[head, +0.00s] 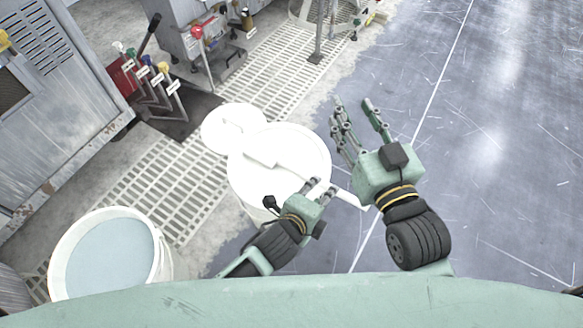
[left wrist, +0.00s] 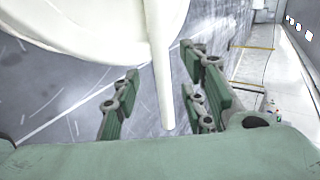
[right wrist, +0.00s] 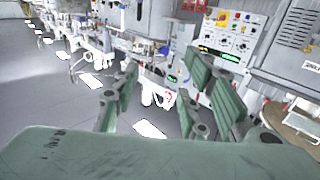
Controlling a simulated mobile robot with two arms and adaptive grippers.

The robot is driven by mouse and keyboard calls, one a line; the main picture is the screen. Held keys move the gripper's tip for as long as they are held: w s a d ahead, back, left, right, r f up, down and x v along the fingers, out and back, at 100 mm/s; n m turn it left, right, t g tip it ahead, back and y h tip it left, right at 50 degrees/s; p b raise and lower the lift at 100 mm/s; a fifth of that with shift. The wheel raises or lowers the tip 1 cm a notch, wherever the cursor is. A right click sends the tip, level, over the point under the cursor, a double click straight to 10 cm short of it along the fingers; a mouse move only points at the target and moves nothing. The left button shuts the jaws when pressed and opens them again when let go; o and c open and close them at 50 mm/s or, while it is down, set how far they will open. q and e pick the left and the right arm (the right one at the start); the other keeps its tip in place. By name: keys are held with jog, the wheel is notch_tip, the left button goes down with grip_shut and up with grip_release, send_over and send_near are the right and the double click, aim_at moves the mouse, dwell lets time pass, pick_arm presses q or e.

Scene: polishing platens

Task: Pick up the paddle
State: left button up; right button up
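The white paddle (head: 262,153) lies across the top of a round white drum (head: 243,182). Its handle runs toward the lower right in the head view and sticks out past the rim. My left gripper (head: 321,188) is at the near right rim, close to the handle. In the left wrist view, the handle (left wrist: 164,85) hangs between the spread fingers of the left gripper (left wrist: 160,100), with space on both sides. My right gripper (head: 354,109) is open and empty, raised to the right of the drum. The right wrist view shows its fingers (right wrist: 165,95) apart.
A smaller round white lid (head: 232,124) adjoins the drum at the back left. A white bucket of bluish liquid (head: 110,255) stands at the lower left. Levers (head: 160,82) and machine cabinets line the back left. Open floor (head: 500,150) lies to the right.

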aim_at(325, 188)
pick_arm(q)
jog(key=b+x, duration=0.1)
jog(key=x, duration=0.2)
jog(key=shift+w+d+f+b, duration=0.1)
jog(key=shift+w+f+b, duration=0.1)
jog(key=shift+w+b, duration=0.2)
pick_arm(e)
notch_tip(325, 188, up, 10)
jog(key=s+t+y, duration=0.2)
jog(key=t, duration=0.3)
jog(key=shift+s+a+t, duration=0.2)
jog(key=shift+a+t, duration=0.1)
jog(key=shift+a, duration=0.05)
pick_arm(q)
grip_shut()
pick_arm(e)
jog(key=shift+f, duration=0.1)
